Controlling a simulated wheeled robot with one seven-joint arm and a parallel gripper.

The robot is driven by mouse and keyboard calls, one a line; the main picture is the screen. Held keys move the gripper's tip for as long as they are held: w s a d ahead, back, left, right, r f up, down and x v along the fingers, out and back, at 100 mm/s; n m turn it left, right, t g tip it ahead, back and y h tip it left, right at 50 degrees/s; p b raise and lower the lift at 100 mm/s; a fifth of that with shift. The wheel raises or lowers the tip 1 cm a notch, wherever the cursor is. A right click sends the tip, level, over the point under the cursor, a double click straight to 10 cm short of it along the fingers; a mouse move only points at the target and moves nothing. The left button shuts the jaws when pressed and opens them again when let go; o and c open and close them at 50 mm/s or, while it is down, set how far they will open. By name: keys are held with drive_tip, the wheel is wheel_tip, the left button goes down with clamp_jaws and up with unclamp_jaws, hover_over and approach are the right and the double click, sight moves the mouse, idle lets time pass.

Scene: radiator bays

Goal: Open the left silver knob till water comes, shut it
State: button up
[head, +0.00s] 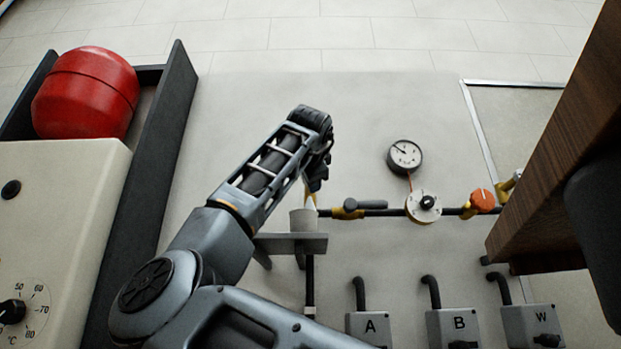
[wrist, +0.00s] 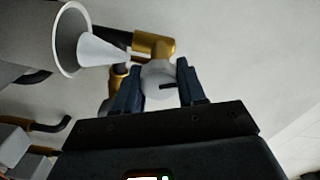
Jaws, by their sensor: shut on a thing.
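A round silver knob (wrist: 158,84) with a dark mark sits on a brass fitting (wrist: 155,45) in the wrist view. My gripper (wrist: 159,72) is shut on it, one dark finger on each side. In the head view my gripper (head: 318,170) is above the left end of the pipe and hides the knob. A pale cone of water (wrist: 100,50) runs from the brass outlet into a light grey cup (wrist: 40,45). The cup also shows in the head view (head: 302,221), standing on a grey shelf (head: 290,243).
Right along the pipe are a dark lever (head: 365,204), a gauge (head: 404,156), a white dial (head: 423,207) and an orange knob (head: 482,200). Boxes A (head: 368,328), B (head: 453,326) and W (head: 532,325) are below. A wooden panel (head: 565,140) juts in at right; a red tank (head: 85,93) is left.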

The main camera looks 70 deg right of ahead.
idle(0.3)
drive_tip(key=o, duration=1)
drive_tip(key=shift+a, duration=0.1)
drive_tip(key=b+v, duration=0.2)
drive_tip(key=v, duration=0.5)
drive_tip(key=shift+s+a, duration=0.2)
drive_tip(key=shift+a, duration=0.05)
